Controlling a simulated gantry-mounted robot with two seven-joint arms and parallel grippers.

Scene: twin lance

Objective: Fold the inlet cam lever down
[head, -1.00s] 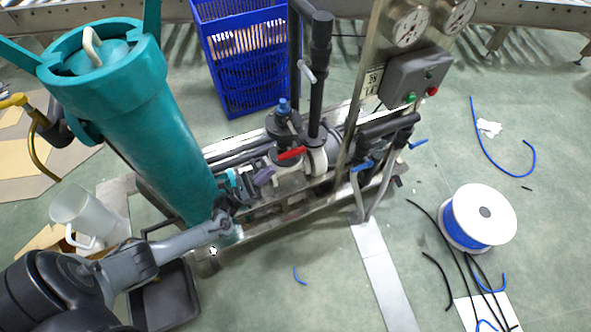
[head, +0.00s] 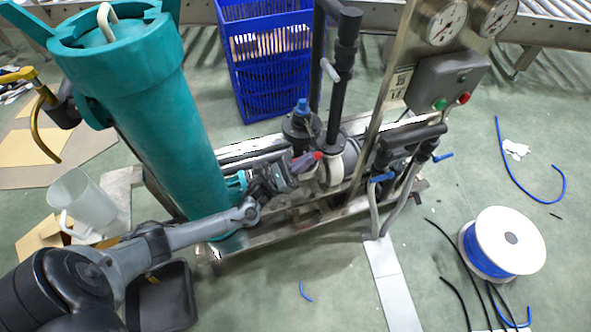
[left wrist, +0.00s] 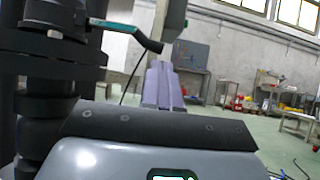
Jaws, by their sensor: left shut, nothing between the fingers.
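My left gripper (head: 301,164) reaches in from the left across the skid, its purple fingers closed and empty. Its fingertips are beside the red handle (head: 317,156), partly covering it; I cannot tell if they touch. In the left wrist view the closed purple fingers (left wrist: 160,86) point ahead, and a dark bent lever with a teal strip (left wrist: 122,27) extends from a black fitting toward them. I cannot tell for sure which part is the inlet cam lever. A teal coupling (head: 236,181) at the tall teal housing (head: 165,110) is partly hidden by my wrist. My right gripper is not seen.
Black upright pipes (head: 345,60) and a gauge panel (head: 450,82) stand beyond the gripper. A blue crate (head: 262,70) is behind the skid. A black tray (head: 163,300) and cable spool (head: 505,242) lie on the floor.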

